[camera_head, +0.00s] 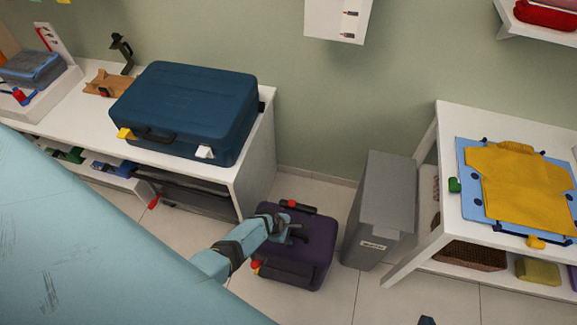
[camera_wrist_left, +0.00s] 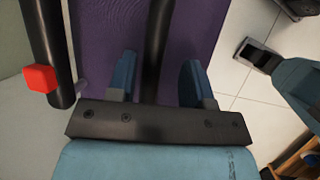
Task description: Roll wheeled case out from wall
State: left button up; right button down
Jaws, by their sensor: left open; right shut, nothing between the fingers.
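The purple wheeled case (camera_head: 312,250) stands on the floor between the white desk and a grey bin. A black handle bar with a red end (camera_head: 298,206) lies at its wall side. My left gripper (camera_head: 296,230) is over the case top. In the left wrist view its open fingers (camera_wrist_left: 157,75) stand either side of a black bar (camera_wrist_left: 158,30), in front of the purple case surface (camera_wrist_left: 105,28); whether they touch the bar I cannot tell. Another black bar with a red block (camera_wrist_left: 40,78) is at left. My right gripper's dark tip (camera_head: 427,320) shows at the bottom edge, shut and empty.
The white desk (camera_head: 255,150) with a large blue suitcase (camera_head: 190,100) is left of the case. The grey bin (camera_head: 383,205) stands close on its right, beside a white table (camera_head: 450,125) holding a yellow garment. Tiled floor (camera_head: 335,295) is clear in front.

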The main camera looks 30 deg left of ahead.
pick_arm(q)
jog(key=shift+a, duration=0.1)
jog(key=shift+a+r, duration=0.15)
jog(key=shift+r, duration=0.15)
jog(key=p+v, duration=0.3)
jog(key=v, duration=1)
jog(key=shift+s, duration=0.15)
jog(key=s+d+r+m+t, duration=0.4)
jog(key=r+m, duration=0.5)
jog(key=m, duration=0.3)
jog(key=s+d+r+m+t, duration=0.3)
jog(key=s+d+r+m, duration=0.1)
jog(key=r+m, duration=0.5)
jog(key=s+m, duration=0.1)
jog(key=m, duration=0.1)
jog(key=shift+m+t+y, duration=0.4)
